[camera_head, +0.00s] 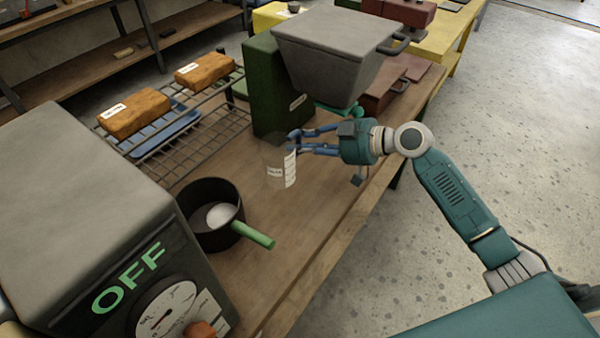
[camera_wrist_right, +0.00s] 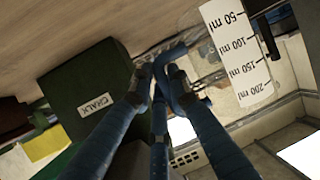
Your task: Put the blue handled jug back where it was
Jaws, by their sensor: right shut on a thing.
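The jug (camera_head: 278,162) is clear, with a white strip marked in ml that reads large in the right wrist view (camera_wrist_right: 238,50). A blue handle (camera_wrist_right: 172,55) shows at its side in that view. My right gripper (camera_head: 300,141) is shut on the jug at its handle side, with blue fingers that also show in the wrist view (camera_wrist_right: 160,88). In the head view the jug looks upright over the wooden bench (camera_head: 272,210), in front of the green box. I cannot tell whether its base touches the wood. My left gripper is not in view.
A dark pot (camera_head: 190,225) with a green handle stands left of the jug. A green chalk box (camera_head: 268,85) and a grey bin (camera_head: 330,60) stand behind. A grey OFF-marked appliance (camera_head: 75,200) fills the left.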

